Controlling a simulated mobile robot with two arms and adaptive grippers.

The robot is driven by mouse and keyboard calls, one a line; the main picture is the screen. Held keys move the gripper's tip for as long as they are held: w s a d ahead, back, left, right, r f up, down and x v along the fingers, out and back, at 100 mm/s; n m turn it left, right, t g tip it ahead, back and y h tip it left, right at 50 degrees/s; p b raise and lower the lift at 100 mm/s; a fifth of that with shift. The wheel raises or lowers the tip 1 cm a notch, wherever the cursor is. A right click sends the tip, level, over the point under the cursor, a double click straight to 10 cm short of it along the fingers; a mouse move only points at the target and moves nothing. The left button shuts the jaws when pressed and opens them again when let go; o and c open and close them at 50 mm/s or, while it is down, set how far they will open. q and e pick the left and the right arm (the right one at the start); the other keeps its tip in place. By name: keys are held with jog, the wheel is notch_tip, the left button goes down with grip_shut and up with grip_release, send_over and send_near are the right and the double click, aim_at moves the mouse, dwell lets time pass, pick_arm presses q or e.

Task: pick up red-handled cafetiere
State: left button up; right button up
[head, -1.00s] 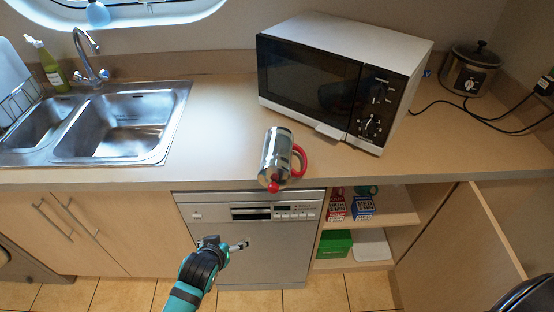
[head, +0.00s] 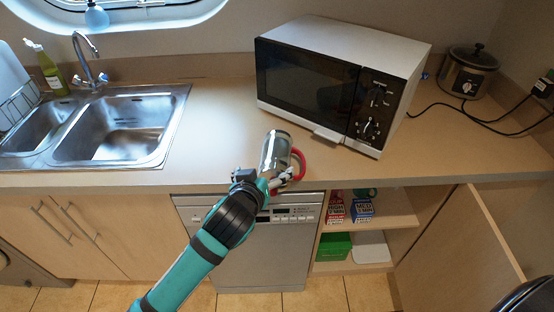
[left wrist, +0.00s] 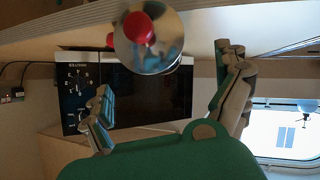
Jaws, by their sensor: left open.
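The cafetiere (head: 276,150) is a shiny metal cylinder with a red handle (head: 301,163) on its right side. It lies on the counter near the front edge, in front of the microwave, its lid end towards me. In the left wrist view its round lid end (left wrist: 160,53) and red knob show at the top centre. My right gripper is not in view.
The microwave (head: 310,75) stands behind and right of the cafetiere. The sink (head: 172,120) is at the left, with clear counter (head: 215,135) between. Below are a dishwasher (head: 260,260), an open shelf (head: 385,216) and a swung-out door (head: 460,255). A slow cooker (head: 467,72) stands far right.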

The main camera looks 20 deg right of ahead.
aim_at(274, 165)
pick_arm(q)
jog(key=x, duration=0.3)
jog(key=shift+s+d+p+x, duration=0.1)
jog(key=shift+p+x, duration=0.25)
jog(key=shift+x, duration=0.95)
jog(key=shift+s+d+p+x, duration=0.1)
jog(key=shift+p+x, duration=0.25)
jog(key=shift+x, duration=1)
jog(key=shift+f, duration=0.15)
jog(key=c, duration=1.4)
jog(key=shift+c, duration=0.7)
